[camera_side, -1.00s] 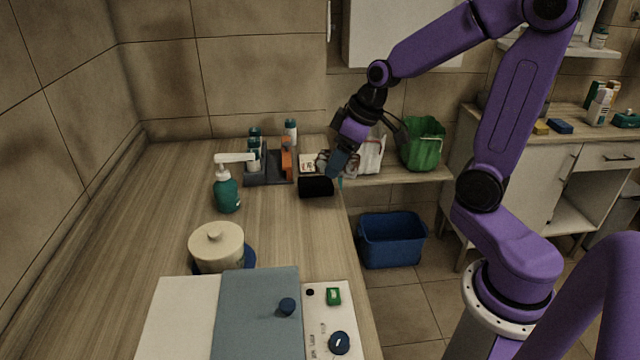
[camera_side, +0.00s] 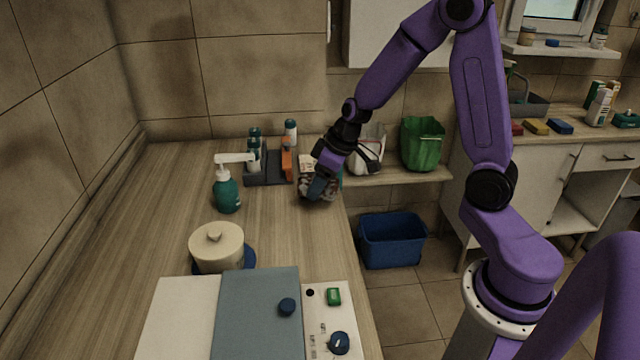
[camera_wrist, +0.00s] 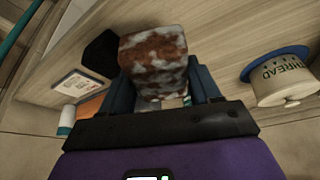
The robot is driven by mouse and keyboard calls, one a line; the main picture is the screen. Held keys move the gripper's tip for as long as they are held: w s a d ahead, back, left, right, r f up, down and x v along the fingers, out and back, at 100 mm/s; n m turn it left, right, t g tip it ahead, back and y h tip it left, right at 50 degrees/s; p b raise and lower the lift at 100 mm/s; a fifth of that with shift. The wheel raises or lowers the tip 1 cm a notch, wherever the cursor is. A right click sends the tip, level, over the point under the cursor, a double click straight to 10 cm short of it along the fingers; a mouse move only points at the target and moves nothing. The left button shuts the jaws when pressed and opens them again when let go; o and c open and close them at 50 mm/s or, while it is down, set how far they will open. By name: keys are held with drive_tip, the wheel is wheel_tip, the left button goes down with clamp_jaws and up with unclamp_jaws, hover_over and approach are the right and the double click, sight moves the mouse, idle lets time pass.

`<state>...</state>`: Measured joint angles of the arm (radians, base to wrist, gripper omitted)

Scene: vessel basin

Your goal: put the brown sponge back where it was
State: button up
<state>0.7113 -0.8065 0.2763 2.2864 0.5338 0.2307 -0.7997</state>
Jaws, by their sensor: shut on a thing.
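The brown sponge is a mottled brown-and-white block, seen large in the wrist view (camera_wrist: 153,58) between my blue jaws. In the side view it shows as a small speckled patch (camera_side: 305,187) beside the jaws. My gripper (camera_side: 318,189) is shut on it over the right part of the counter, near the front edge. It also shows in the wrist view (camera_wrist: 163,92). A black block (camera_wrist: 100,52) lies left of the sponge in the wrist view; in the side view it is hidden behind the sponge and jaws. I cannot tell whether the sponge touches the counter.
A dark caddy (camera_side: 266,178) with bottles and an orange item stands behind left. A teal soap pump (camera_side: 227,192) and a cream lidded pot (camera_side: 216,247) on a blue saucer stand further left. A blue bin (camera_side: 391,240) is on the floor. The counter between pot and gripper is clear.

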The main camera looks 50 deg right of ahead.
drive_tip(key=shift+f, duration=0.35)
drive_tip(key=shift+f, duration=0.25)
drive_tip(key=o, duration=1)
drive_tip(key=v, duration=1.2)
drive_tip(key=s+a+f+n+g, duration=0.1)
drive_tip(key=s+a+n+g, duration=0.25)
drive_tip(key=s+a, duration=0.6)
drive_tip(key=s+n, duration=0.1)
drive_tip(key=s, duration=0.3)
drive_tip(key=s+f+n+h, duration=0.1)
drive_tip(key=s+n, duration=0.1)
drive_tip(key=s, duration=0.3)
drive_tip(key=s+n, duration=0.1)
drive_tip(key=s, duration=0.4)
drive_tip(key=shift+s+a+f+n+g, duration=0.2)
drive_tip(key=shift+a+f+n+g, duration=0.05)
drive_tip(key=shift+a+f, duration=0.15)
